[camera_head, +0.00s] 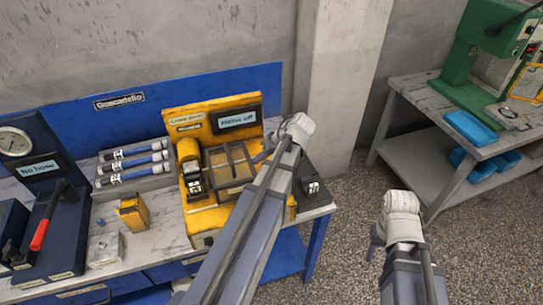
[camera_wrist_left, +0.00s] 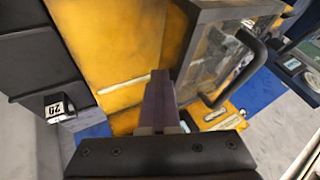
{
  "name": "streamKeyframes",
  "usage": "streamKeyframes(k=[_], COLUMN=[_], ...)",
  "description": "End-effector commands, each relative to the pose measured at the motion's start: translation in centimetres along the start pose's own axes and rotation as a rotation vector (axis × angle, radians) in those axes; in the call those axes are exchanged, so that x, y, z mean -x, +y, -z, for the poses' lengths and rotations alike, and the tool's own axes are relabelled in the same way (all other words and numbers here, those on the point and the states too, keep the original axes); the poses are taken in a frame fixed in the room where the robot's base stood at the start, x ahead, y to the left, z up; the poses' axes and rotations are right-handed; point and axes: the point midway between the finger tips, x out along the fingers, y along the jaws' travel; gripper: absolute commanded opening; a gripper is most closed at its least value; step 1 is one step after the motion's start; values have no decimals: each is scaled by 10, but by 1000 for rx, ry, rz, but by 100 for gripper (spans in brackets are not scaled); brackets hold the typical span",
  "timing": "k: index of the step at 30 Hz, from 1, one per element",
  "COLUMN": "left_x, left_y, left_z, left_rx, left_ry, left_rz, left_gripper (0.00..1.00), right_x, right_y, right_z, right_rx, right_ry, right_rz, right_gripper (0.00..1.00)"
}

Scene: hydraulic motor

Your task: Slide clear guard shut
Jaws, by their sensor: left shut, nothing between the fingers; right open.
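The clear guard (camera_head: 229,163) is a dark-framed box with see-through panes on the yellow machine (camera_head: 188,119) on the bench. In the left wrist view the guard (camera_wrist_left: 205,62) has a curved black handle (camera_wrist_left: 247,68) on its face. My left gripper (camera_head: 261,156) is at the guard's right side in the head view. In the left wrist view its closed purple fingers (camera_wrist_left: 159,88) hold nothing and point at the yellow body beside the guard's frame. I cannot tell whether they touch the frame. My right gripper (camera_head: 374,243) is open and empty above the floor, away from the bench.
A black motor-like part (camera_head: 194,182) sits left of the guard. A green machine (camera_head: 478,62) stands on a second table at right.

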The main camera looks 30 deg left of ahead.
Motion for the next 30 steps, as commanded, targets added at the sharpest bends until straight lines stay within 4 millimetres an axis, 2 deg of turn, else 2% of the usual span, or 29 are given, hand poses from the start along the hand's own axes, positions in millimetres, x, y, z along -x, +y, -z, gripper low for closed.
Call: streamKeyframes(k=[1,3,12,18,30], left_x=[-7,-15,-43,-51,-53], left_y=[-17,-32,-82,-96,-100], left_z=[-3,-3,-2,-1,0], left_rx=[5,4,2,1,2], left_ry=[-2,-2,-1,-1,0], left_rz=[3,3,2,2,8], left_gripper=[0,0,0,0,0], right_x=[0,0,0,0,0], right_y=[0,0,0,0,0], right_z=[0,0,0,0,0], right_rx=[0,0,0,0,0], right_ry=[0,0,0,0,0], right_rz=[0,0,0,0,0], right_gripper=[50,50,50,50,50])
